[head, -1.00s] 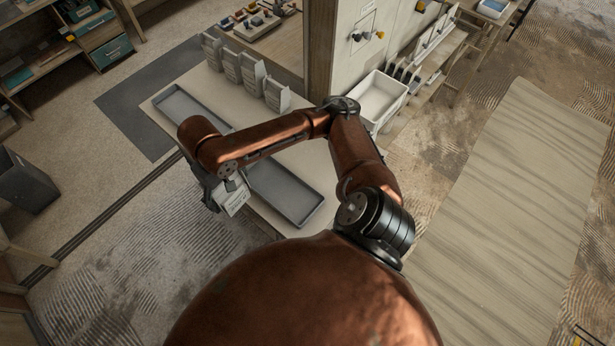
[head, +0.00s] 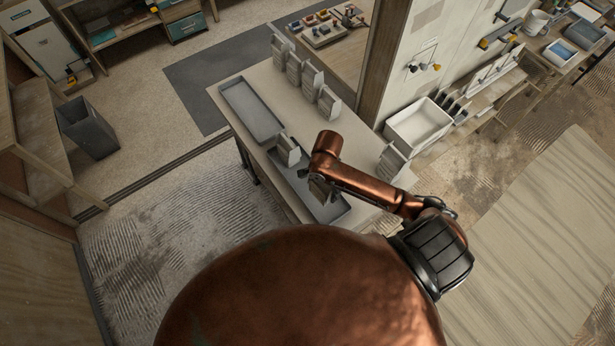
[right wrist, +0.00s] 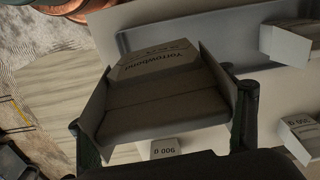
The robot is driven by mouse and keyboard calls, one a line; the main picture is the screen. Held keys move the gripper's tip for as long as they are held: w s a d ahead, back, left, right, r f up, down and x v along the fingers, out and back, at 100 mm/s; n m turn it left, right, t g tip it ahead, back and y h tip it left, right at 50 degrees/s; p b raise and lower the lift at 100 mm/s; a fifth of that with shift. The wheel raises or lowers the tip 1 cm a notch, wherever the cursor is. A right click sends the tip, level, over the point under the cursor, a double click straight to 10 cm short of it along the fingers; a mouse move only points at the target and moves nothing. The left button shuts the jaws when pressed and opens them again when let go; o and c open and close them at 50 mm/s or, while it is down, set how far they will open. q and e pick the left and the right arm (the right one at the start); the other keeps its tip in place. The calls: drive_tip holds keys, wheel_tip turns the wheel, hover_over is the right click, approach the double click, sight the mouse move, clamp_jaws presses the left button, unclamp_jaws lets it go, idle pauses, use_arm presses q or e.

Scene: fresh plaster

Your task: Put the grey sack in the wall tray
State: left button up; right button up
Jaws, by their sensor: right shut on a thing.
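In the head view this sack is mostly hidden by my arm. The tray also shows behind the sack in the right wrist view (right wrist: 190,35). I cannot tell the held sack's height above the tray. My left gripper is not in view.
Several similar sacks (head: 312,80) stand in a row along the bench's back edge, and one more (head: 392,165) stands right of my arm. A white tub (head: 418,125) is by the wall at the right. A dark bin (head: 88,128) stands on the floor at left.

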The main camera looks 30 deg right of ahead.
drive_tip(key=shift+s+d+f+m, duration=0.1)
drive_tip(key=shift+s+d+m, duration=0.1)
drive_tip(key=shift+d+m, duration=0.1)
drive_tip(key=shift+w+f, duration=0.2)
drive_tip(key=shift+w, duration=0.1)
drive_tip(key=w+f, duration=0.3)
drive_tip(key=w, duration=0.1)
drive_tip(key=w+f, duration=0.3)
drive_tip(key=w, duration=0.1)
drive_tip(key=w+f, duration=0.3)
drive_tip(key=w, duration=0.1)
drive_tip(key=shift+w+d+f, duration=0.1)
drive_tip(key=shift+w+d, duration=0.15)
drive_tip(key=shift+w, duration=0.15)
drive_tip(key=shift+w+f, duration=0.2)
drive_tip(key=shift+f, duration=1.55)
drive_tip(key=shift+f, duration=0.15)
drive_tip(key=o, duration=1.5)
drive_tip(key=shift+o, duration=0.2)
